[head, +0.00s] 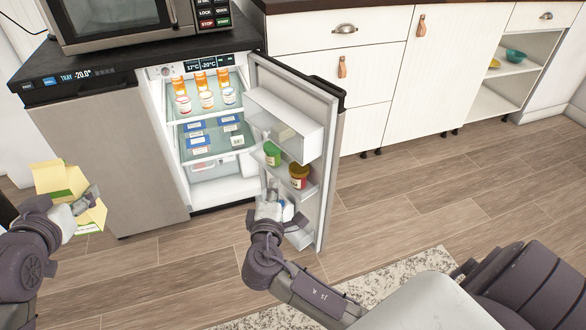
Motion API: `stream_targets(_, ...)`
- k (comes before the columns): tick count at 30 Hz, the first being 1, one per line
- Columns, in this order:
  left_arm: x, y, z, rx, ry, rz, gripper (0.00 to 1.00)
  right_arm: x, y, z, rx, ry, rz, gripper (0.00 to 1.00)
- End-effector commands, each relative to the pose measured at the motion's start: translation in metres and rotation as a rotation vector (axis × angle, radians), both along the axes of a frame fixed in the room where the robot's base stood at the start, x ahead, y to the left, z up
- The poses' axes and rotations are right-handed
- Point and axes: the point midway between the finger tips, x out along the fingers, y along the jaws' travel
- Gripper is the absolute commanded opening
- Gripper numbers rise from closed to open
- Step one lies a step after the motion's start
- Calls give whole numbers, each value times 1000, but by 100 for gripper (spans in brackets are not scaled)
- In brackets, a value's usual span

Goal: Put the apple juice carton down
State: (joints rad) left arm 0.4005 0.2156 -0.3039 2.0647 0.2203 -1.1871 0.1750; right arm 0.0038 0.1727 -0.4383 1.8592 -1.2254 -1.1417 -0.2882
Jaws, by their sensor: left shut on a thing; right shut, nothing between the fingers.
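The apple juice carton (52,178), pale yellow with a green band, is at the far left, held tilted in the air. My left gripper (82,203) is shut on it, and the fingers hide its middle. My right gripper (272,196) is shut and empty in front of the open fridge door. A white and blue item (288,210) shows just behind it, partly hidden; I cannot tell whether they touch.
The small fridge (174,146) is open, with several pill bottles and blue-labelled packs inside. Its door (326,150) stands out to the right, holding a green jar (272,154) and a red-brown jar (298,176). A microwave (120,22) sits on the dark top (150,62). Wooden floor is open at right.

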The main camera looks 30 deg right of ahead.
Motion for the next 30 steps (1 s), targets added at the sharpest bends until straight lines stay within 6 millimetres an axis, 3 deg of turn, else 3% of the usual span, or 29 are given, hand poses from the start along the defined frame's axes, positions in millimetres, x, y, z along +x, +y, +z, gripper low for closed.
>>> stream_targets(3,5,-2,-5,3,-5,-10,0,-4,-3,15,-27,-57,-27,0)
stream_targets(8,5,-2,-5,4,-4,-14,0,4,-11,24,-37,-73,-36,0)
stream_targets(22,5,-2,-19,3,-5,-13,0,75,-67,22,-36,-70,-36,0)
stream_targets(30,5,-2,-22,3,-5,-13,0,77,-99,22,-34,-68,-33,0)
